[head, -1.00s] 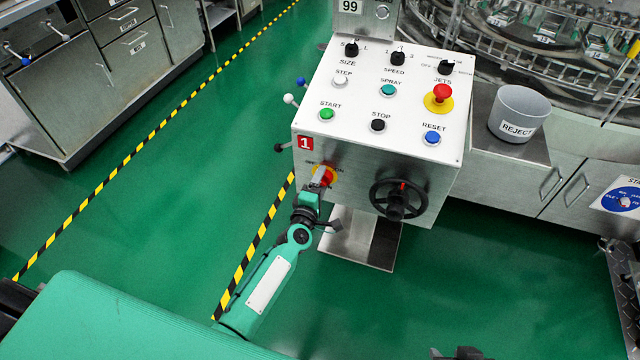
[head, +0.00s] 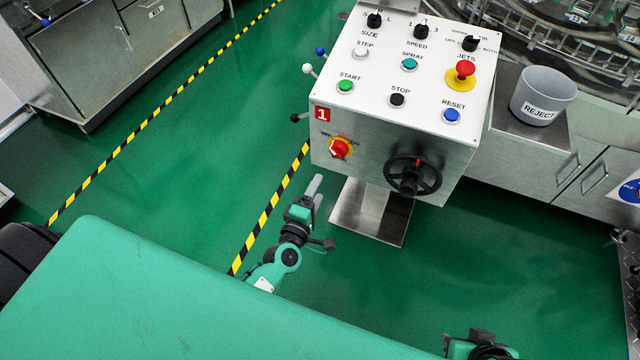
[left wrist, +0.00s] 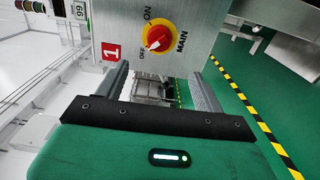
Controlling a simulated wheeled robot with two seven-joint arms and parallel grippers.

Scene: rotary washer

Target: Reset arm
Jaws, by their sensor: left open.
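My left gripper (head: 316,190) is open and empty in the head view. It is below and in front of the control box, apart from the red main switch (head: 340,148) on a yellow plate. In the left wrist view, the two fingers (left wrist: 160,90) stand wide apart with nothing between them, and the red switch (left wrist: 159,38) is beyond them, with ON and OFF marks. Part of my right arm (head: 478,346) shows at the bottom edge of the head view; its fingers are not visible.
The control box (head: 390,120) has several buttons, a red emergency stop (head: 465,69) and a black handwheel (head: 412,175) on its front. A REJECT bin (head: 542,95) stands at the right on a steel cabinet. Green floor is free around the left gripper.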

